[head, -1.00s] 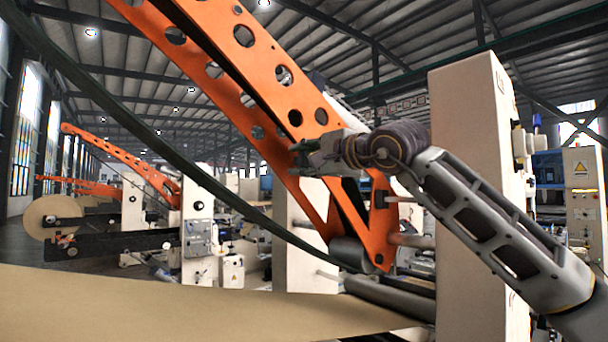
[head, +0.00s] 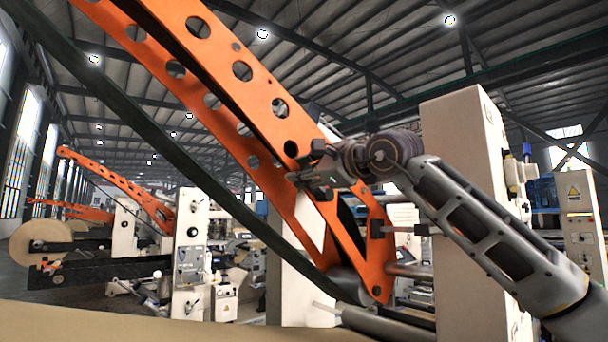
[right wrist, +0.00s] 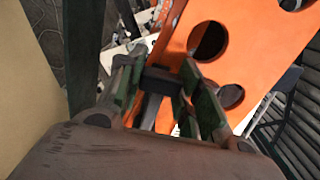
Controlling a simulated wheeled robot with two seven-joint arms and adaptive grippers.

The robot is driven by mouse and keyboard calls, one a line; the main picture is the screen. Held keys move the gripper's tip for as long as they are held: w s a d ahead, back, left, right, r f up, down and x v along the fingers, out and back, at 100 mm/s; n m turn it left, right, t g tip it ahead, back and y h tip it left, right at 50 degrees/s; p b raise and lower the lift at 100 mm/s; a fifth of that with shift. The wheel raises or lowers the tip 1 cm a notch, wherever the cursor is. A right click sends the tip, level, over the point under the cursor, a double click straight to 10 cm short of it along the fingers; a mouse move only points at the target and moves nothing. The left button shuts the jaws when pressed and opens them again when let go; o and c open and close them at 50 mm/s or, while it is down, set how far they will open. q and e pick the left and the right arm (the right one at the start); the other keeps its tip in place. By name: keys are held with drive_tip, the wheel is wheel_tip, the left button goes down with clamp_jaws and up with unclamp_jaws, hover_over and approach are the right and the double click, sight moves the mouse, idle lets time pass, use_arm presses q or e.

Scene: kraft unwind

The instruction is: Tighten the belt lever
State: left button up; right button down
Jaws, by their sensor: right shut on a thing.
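My right gripper (head: 306,170) is in front of the orange arm with round holes (head: 242,72), near its lower part. In the right wrist view, its two green-and-grey fingers (right wrist: 160,92) are closed around a small dark block, probably the belt lever's handle (right wrist: 160,80), beside the orange arm (right wrist: 255,45). The fingers hide part of the block. In the head view, I cannot make out the lever clearly behind the gripper. A dark green belt (head: 150,135) runs diagonally past the orange arm's left side. My left gripper is not in view.
A cream machine column (head: 465,190) stands close behind my right forearm. Brown kraft paper (head: 150,322) spans the bottom left. A roller (head: 385,322) lies below the orange arm. Similar machines with orange arms (head: 115,180) stand farther back left.

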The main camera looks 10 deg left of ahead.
drive_tip(key=c, duration=1)
unclamp_jaws()
drive_tip(key=shift+o, duration=0.2)
drive_tip(key=shift+d, duration=0.15)
drive_tip(key=v, duration=1.1)
drive_tip(key=shift+s+d, duration=0.3)
